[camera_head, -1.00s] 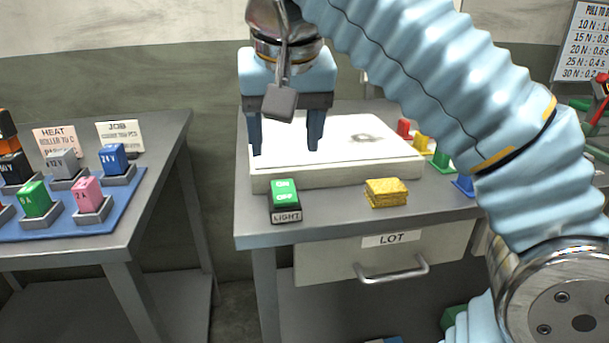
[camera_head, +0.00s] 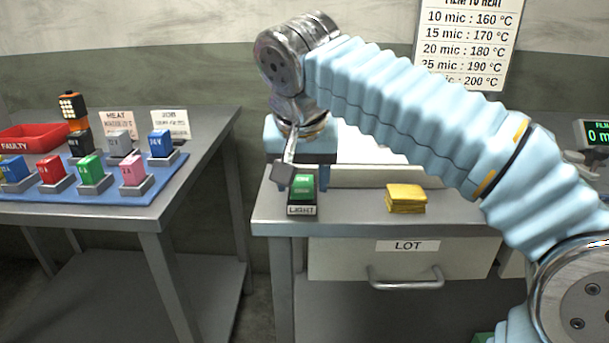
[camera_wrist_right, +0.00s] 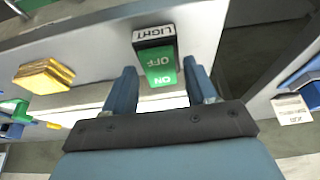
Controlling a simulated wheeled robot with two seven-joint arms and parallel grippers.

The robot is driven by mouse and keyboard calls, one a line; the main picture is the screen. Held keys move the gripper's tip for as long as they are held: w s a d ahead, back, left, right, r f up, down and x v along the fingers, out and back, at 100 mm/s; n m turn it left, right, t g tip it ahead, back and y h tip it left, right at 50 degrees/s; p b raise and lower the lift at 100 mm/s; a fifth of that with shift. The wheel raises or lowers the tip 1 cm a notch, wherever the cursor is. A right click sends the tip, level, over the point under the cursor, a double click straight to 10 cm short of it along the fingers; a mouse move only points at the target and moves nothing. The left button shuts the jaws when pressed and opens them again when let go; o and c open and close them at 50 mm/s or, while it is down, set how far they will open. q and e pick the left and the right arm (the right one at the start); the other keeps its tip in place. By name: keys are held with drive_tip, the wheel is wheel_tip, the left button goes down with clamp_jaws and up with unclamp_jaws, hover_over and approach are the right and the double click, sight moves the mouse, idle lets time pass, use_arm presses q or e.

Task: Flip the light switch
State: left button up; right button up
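The green light switch (camera_head: 303,188), with a black base labelled LIGHT, stands at the front left corner of the middle table. It also shows in the right wrist view (camera_wrist_right: 157,62), with OFF and ON printed on its green rocker. My right gripper (camera_head: 300,187) is just behind and above the switch in the head view, its fingers partly hidden by the switch and a grey bracket on my wrist. In the right wrist view the fingers (camera_wrist_right: 163,80) are apart, one on each side of the rocker's ON end, with no visible grip on it. My left gripper is not in view.
A yellow stack of cloths (camera_head: 405,198) lies right of the switch. A white lightbox (camera_head: 375,174) stands behind, partly hidden by my right arm. A drawer (camera_head: 400,262) labelled LOT is below. The left table (camera_head: 205,165) holds coloured blocks and a red FAULTY tray (camera_head: 35,138).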

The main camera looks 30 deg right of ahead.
drive_tip(key=c, duration=0.8)
drive_tip(key=shift+w+d+g+y, duration=0.1)
drive_tip(key=shift+w+g+y, duration=0.25)
drive_tip(key=shift+g+y, duration=0.4)
drive_tip(key=shift+c, duration=0.2)
drive_tip(key=shift+w+d+r+g+y, duration=0.15)
drive_tip(key=shift+g+y, duration=0.2)
drive_tip(key=shift+g, duration=0.6)
drive_tip(key=o, duration=1)
drive_tip(key=shift+o, duration=0.2)
